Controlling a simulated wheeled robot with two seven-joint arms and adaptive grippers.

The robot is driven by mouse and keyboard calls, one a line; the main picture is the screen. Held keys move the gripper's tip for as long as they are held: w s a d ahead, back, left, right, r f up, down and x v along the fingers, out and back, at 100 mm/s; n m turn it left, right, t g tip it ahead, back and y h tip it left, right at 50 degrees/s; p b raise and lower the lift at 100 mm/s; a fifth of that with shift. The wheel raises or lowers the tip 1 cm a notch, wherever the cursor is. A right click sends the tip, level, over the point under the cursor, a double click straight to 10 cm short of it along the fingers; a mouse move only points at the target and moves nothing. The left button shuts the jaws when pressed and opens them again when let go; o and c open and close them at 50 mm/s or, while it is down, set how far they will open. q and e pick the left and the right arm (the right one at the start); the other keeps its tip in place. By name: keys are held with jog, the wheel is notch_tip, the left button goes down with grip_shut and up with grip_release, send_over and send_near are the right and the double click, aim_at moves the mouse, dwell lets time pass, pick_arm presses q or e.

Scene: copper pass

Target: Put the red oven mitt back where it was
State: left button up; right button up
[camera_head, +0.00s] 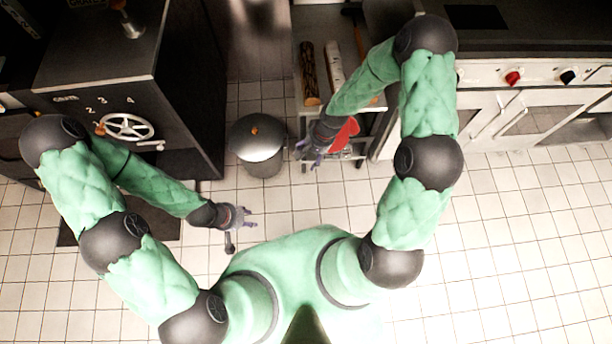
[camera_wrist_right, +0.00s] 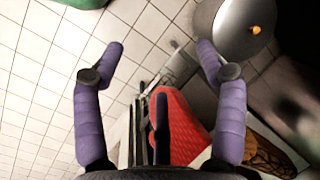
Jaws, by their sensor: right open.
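The red oven mitt (camera_head: 346,133) is at the small shelf unit, just right of my right gripper (camera_head: 308,148) in the head view. My forearm and wrist partly cover it there. In the right wrist view the mitt (camera_wrist_right: 183,118) shows between and beyond the spread purple fingers of my right gripper (camera_wrist_right: 160,60), beside metal rails. A dark bar stands in front of it. The right gripper is open and empty; I cannot tell whether it touches the mitt. My left gripper (camera_head: 246,217) is over the floor at lower left, its fingers apart, with nothing visible between them.
A round lidded metal bin (camera_head: 257,138) stands left of the shelf unit (camera_head: 319,128); its lid also shows in the wrist view (camera_wrist_right: 232,32). A log-like roll (camera_head: 308,75) lies on the unit. A dark safe (camera_head: 127,115) is left, a stove (camera_head: 520,75) right. Tiled floor is open at right.

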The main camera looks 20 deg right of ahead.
jog(key=s+a+f+n, duration=0.1)
jog(key=s+a+n, duration=0.1)
jog(key=s, duration=0.5)
jog(key=s+a+f+n, duration=0.2)
jog(key=s+a, duration=0.2)
jog(key=s, duration=0.3)
jog(key=shift+a+f+y, duration=0.2)
jog(key=shift+a+y, duration=0.1)
jog(key=shift+a, duration=0.05)
dwell(0.4)
